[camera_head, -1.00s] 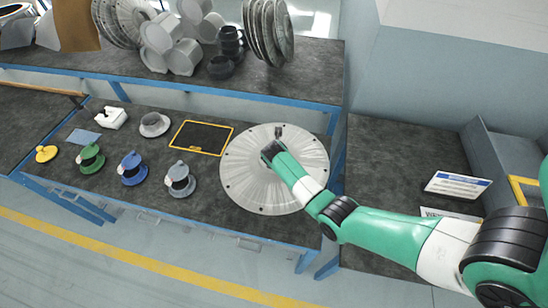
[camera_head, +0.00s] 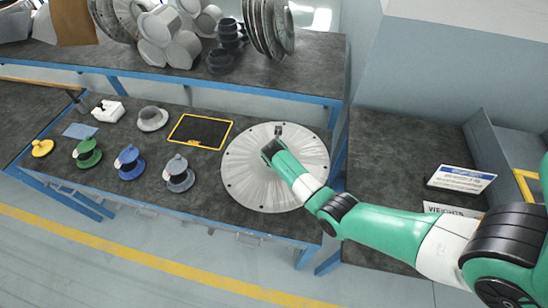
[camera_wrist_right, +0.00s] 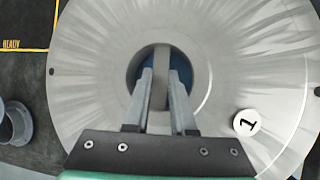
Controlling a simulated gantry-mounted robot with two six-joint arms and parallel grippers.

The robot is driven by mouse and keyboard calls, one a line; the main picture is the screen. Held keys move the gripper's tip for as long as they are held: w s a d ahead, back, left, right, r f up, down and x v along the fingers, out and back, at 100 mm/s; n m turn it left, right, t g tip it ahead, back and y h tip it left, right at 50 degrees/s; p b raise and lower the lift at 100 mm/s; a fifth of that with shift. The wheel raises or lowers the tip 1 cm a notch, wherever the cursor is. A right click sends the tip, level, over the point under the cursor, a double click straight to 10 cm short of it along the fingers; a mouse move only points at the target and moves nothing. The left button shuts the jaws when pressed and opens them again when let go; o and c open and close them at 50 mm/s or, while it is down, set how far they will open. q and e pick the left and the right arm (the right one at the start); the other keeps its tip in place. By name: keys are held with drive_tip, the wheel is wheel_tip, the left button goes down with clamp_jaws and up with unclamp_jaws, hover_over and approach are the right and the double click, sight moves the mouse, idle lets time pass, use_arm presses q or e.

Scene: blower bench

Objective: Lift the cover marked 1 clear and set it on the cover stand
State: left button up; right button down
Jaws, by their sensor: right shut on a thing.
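The cover marked 1 (camera_head: 245,180) is a large round silver-grey disc lying flat on the dark bench. Its number tag and surface (camera_wrist_right: 235,60) show in the right wrist view, with a dark round opening in its middle. My right gripper (camera_head: 274,142) is over the disc's centre. In the right wrist view its fingers (camera_wrist_right: 160,85) are shut on a grey upright bar at the opening; something blue shows behind it. I cannot tell whether the cover is raised. I cannot tell which thing is the cover stand. My left gripper is not in view.
A yellow-framed black mat (camera_head: 201,131) lies left of the disc, marked READY in the wrist view. Several coloured spools, including a grey one (camera_head: 179,175), stand further left. A raised shelf behind holds upright plates (camera_head: 265,28). A sign (camera_head: 460,178) stands on the right bench.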

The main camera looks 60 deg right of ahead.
drive_tip(key=shift+w+r, duration=0.1)
drive_tip(key=shift+r, duration=0.05)
drive_tip(key=shift+d+t+p, duration=0.1)
drive_tip(key=shift+t+p, duration=0.3)
drive_tip(key=shift+p, duration=0.1)
idle(0.4)
drive_tip(key=shift+p, duration=1.05)
drive_tip(key=shift+f+b, duration=0.35)
drive_tip(key=shift+f, duration=0.35)
idle(0.4)
drive_tip(key=c, duration=0.7)
unclamp_jaws()
drive_tip(key=shift+o, duration=0.2)
